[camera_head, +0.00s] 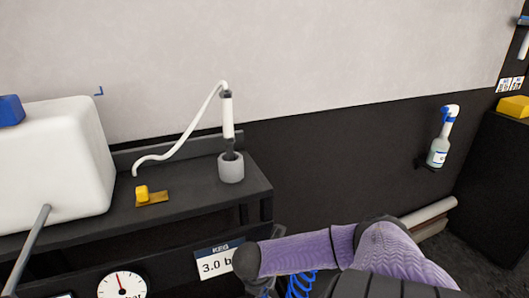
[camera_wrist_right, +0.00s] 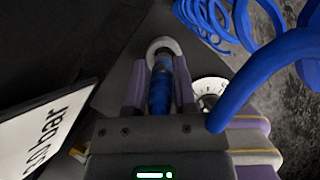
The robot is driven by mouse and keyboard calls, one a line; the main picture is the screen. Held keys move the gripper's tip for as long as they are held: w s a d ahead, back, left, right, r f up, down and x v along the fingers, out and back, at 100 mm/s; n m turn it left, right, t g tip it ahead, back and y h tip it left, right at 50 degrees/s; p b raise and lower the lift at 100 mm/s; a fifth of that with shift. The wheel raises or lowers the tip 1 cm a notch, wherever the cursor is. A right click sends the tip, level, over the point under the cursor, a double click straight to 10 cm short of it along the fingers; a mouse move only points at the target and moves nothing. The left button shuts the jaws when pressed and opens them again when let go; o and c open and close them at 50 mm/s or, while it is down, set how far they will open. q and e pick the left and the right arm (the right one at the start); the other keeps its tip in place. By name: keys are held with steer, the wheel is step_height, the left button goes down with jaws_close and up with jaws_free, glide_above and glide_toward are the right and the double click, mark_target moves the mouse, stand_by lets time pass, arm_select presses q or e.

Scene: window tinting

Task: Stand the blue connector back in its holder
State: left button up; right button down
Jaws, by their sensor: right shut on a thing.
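In the right wrist view my right gripper (camera_wrist_right: 158,80) is shut on the blue connector (camera_wrist_right: 158,92), which lies lengthwise between the two fingers. A light grey ring (camera_wrist_right: 162,46) shows just beyond the fingertips, around or behind the connector's far end. I cannot tell whether it is the holder or whether the connector touches it. In the head view my purple right arm comes in from the lower right, and the connector is hidden. My left gripper is not in view.
A thick blue hose (camera_wrist_right: 265,70) loops at right in the wrist view.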

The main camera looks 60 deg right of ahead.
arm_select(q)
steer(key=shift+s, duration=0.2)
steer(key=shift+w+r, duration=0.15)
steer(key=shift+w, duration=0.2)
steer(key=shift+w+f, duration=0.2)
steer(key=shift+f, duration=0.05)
arm_select(e)
steer(key=shift+f, duration=0.2)
steer(key=shift+f, duration=0.1)
